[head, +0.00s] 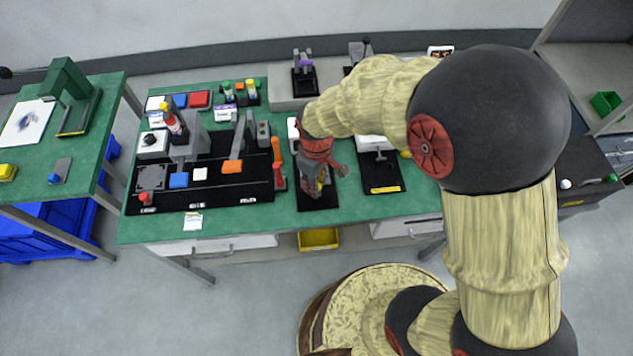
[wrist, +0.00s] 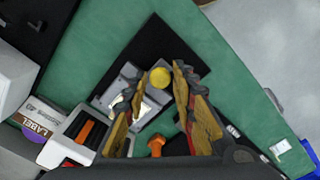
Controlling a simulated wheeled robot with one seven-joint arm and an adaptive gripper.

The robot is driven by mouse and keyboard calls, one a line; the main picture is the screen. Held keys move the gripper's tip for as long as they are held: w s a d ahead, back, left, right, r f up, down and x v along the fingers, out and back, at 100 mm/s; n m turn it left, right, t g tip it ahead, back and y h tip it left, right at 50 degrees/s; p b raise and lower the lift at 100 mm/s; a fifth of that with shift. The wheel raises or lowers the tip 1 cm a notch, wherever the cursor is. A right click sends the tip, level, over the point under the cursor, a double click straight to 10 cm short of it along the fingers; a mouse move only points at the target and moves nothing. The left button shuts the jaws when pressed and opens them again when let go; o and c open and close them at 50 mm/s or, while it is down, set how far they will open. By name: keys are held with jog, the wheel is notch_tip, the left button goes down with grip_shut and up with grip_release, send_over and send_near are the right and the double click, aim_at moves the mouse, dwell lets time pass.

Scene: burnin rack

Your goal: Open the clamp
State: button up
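A grey metal fixture (wrist: 126,84) with a round yellow knob (wrist: 160,77) sits on a black mat (wrist: 153,38) in the wrist view. I take it to be the clamp. An orange part (wrist: 156,144) shows nearer the palm. In the head view, my gripper (head: 322,192) is low over the black mat (head: 318,204) and hides most of the fixture. In the wrist view, my gripper (wrist: 160,78) has its two fingers apart, with the yellow knob between their tips in the picture. Contact with the knob cannot be told. Nothing is held.
An orange-handled tool (head: 277,152) stands close left of my gripper. Further left is a black board (head: 225,190) with coloured blocks. Another black-based fixture (head: 385,187) is to the right. A label box (wrist: 38,118) shows in the wrist view.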

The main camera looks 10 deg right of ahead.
grip_shut()
dwell(0.5)
jog(key=s+p, duration=0.1)
jog(key=s, duration=0.3)
jog(key=shift+r, duration=0.1)
jog(key=shift+o, duration=1.9)
grip_release()
notch_tip(320, 180, up, 12)
